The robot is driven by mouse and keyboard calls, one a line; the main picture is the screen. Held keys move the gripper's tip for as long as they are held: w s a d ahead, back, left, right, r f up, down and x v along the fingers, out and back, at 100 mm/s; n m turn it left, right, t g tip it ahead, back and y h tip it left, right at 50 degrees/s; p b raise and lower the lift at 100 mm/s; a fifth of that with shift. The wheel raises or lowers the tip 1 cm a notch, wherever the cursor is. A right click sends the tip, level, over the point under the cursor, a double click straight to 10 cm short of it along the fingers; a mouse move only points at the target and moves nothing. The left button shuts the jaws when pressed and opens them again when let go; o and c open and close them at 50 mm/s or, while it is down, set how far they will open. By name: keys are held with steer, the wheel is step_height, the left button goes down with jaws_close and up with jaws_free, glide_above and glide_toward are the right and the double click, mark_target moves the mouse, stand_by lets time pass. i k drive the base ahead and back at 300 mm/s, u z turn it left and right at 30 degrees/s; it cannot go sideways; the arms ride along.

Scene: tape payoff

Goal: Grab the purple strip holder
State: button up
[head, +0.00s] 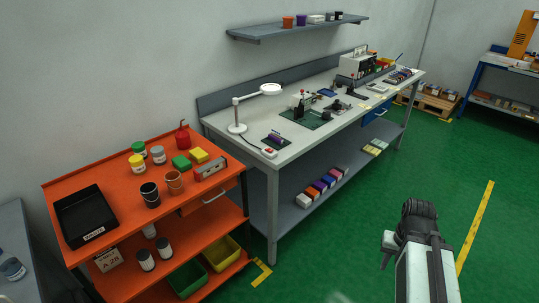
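A small purple piece (276,139) sits on a dark mat near the left front of the grey workbench. It is small in the head view, and I cannot make out its shape well. Other purple things are a small purple container (301,20) on the wall shelf and a purple box (319,185) in the row on the bench's lower shelf. My arm, white with a black joint, rises at the lower right, well apart from the bench. I cannot make out gripper fingers on it.
The green floor (345,235) before the bench is clear.

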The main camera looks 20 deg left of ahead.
mark_target(274, 137)
steer(key=u, duration=0.05)
steer(key=k, duration=0.15)
steer(key=u, duration=1.65)
steer(key=i, duration=1)
steer(key=z, duration=0.05)
